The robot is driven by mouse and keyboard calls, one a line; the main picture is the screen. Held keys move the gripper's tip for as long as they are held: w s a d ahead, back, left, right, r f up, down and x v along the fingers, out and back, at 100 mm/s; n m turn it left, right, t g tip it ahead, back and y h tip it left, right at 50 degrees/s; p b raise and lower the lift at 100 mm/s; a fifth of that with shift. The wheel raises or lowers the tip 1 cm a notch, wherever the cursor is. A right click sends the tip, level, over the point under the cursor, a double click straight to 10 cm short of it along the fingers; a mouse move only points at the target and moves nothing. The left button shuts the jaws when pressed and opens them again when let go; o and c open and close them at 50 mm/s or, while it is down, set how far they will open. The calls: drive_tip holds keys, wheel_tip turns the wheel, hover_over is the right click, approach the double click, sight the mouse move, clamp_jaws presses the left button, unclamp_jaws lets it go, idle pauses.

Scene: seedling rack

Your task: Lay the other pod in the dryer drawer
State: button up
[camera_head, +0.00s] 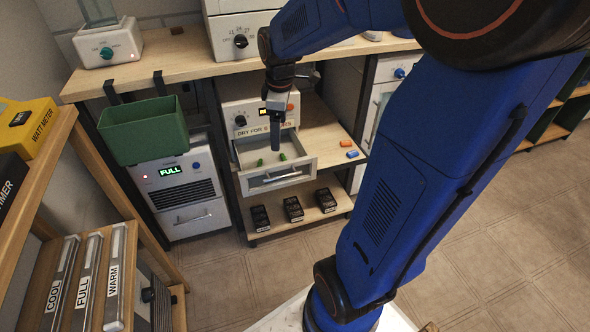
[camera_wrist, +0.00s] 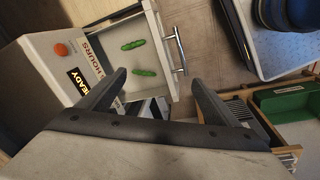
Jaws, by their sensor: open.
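The dryer (camera_head: 238,117) has its drawer (camera_head: 284,181) pulled open. Two green pods lie apart in the drawer: one pod (camera_head: 260,162) on the left and the other pod (camera_head: 282,157) on the right. Both pods also show in the wrist view, an upper pod (camera_wrist: 133,45) and a lower pod (camera_wrist: 145,73), on the pale drawer floor. My gripper (camera_head: 276,147) points down over the drawer. In the wrist view its two dark fingers (camera_wrist: 158,78) are spread with nothing between them. The dryer's display reads READY there.
Several black trays (camera_head: 293,209) stand on the shelf below. A green bin (camera_head: 145,132) hangs at the left, above a white machine (camera_head: 165,181) reading FULL.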

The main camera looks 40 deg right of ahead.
drive_tip(key=s+a+r+m+t, duration=0.1)
drive_tip(key=s+a+m, duration=0.3)
drive_tip(key=s, duration=0.6)
drive_tip(key=s+a+r+m+t, duration=0.2)
drive_tip(key=s+a+r+m, duration=0.1)
drive_tip(key=s, duration=0.7)
drive_tip(key=shift+s+a+m, duration=0.35)
drive_tip(key=shift+a+m, duration=0.55)
drive_tip(key=shift+m, duration=0.4)
drive_tip(key=shift+c, duration=0.4)
